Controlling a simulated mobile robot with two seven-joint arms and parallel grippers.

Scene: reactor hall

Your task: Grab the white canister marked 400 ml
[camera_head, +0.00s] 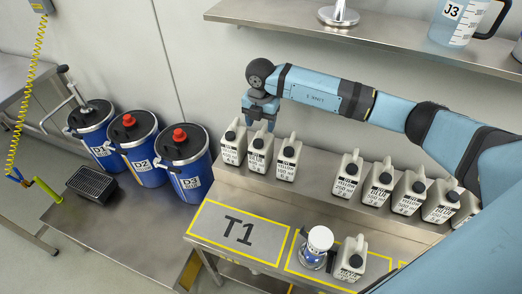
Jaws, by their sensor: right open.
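Several white canisters with black caps and printed labels stand upright in a row on the raised steel shelf. Three are grouped at the left: a left one (233,145), a middle one (260,154) and a right one (287,161). More stand further right, including one at that group's left end (346,180). The labels are too small to tell for certain which reads 400 ml. My right gripper (260,122) is open, pointing down over the left group, closest to the middle canister's top; contact cannot be told. My left gripper is not in view.
Another white canister (350,262) and a white-topped container (318,244) stand on the lower bench beside the T1 marking (238,229). Blue drums (186,165) stand left. A wall shelf (370,38) holding a jug (458,22) is behind my right arm.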

